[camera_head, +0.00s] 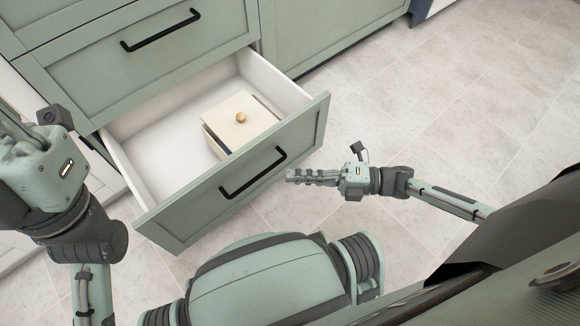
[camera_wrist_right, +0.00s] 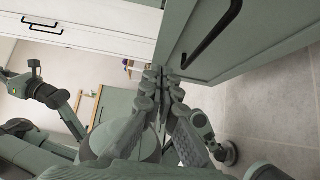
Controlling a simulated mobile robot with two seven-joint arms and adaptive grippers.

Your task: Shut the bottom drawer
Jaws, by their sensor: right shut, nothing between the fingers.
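The bottom drawer (camera_head: 236,172) is pulled well out of the green cabinet, and its white inside shows in the head view. Its green front has a black bar handle (camera_head: 252,173). In the right wrist view the drawer front (camera_wrist_right: 208,55) and handle (camera_wrist_right: 211,35) are close, at the upper right. My right gripper (camera_head: 290,175) is shut and empty, just right of the handle near the front's outer face; its fingertips (camera_wrist_right: 163,73) also show in the wrist view. I cannot tell if they touch the front. My left gripper (camera_head: 15,120) is at the left edge, its fingertips partly cut off.
The tiled floor (camera_head: 430,130) to the right is clear. My base is in front of the drawer.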

